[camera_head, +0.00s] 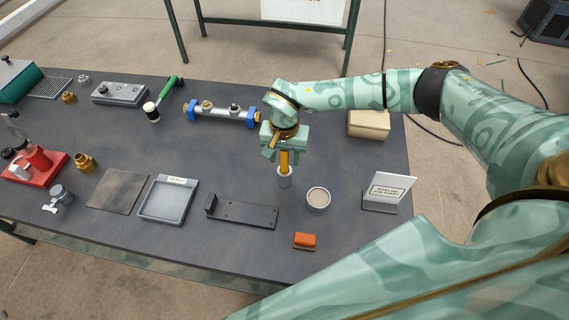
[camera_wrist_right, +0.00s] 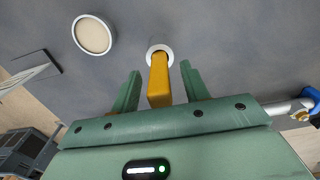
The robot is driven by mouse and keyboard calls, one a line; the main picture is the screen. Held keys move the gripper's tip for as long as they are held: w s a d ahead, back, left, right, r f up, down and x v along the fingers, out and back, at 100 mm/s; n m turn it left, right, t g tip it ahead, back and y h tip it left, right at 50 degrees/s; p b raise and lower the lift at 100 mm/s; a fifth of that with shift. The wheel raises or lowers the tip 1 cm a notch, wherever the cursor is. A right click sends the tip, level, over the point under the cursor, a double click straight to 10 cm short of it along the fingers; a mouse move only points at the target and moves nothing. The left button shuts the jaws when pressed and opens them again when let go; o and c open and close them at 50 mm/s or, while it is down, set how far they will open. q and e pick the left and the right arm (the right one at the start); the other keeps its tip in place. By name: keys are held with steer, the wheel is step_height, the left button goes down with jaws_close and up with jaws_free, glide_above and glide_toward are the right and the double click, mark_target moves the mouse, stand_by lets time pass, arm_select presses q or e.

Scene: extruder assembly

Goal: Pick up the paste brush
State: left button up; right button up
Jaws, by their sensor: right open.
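The paste brush (camera_head: 285,160) shows as a yellow-orange handle standing upright in a small white cup (camera_head: 284,178), right of the table's middle. Its lower end is hidden in the cup. In the right wrist view the handle (camera_wrist_right: 160,80) rises between the two fingers, with the cup (camera_wrist_right: 159,50) beyond it. My right gripper (camera_wrist_right: 158,88) is open, with a finger on each side of the handle and visible gaps. In the head view the right gripper (camera_head: 284,150) is directly above the cup. My left gripper is not in view.
A round paste dish (camera_head: 318,198) stands right of the cup. Nearby are a dark bracket plate (camera_head: 242,212), an orange block (camera_head: 304,240), a sign stand (camera_head: 388,190), a beige box (camera_head: 369,124) and a blue-ended fixture (camera_head: 222,114). The table between cup and tray (camera_head: 168,200) is mostly clear.

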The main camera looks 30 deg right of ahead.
steer(key=shift+f, duration=0.75)
jaws_close()
step_height(320, 180, up, 10)
steer(key=shift+r+p, duration=0.1)
steer(key=shift+p, duration=0.25)
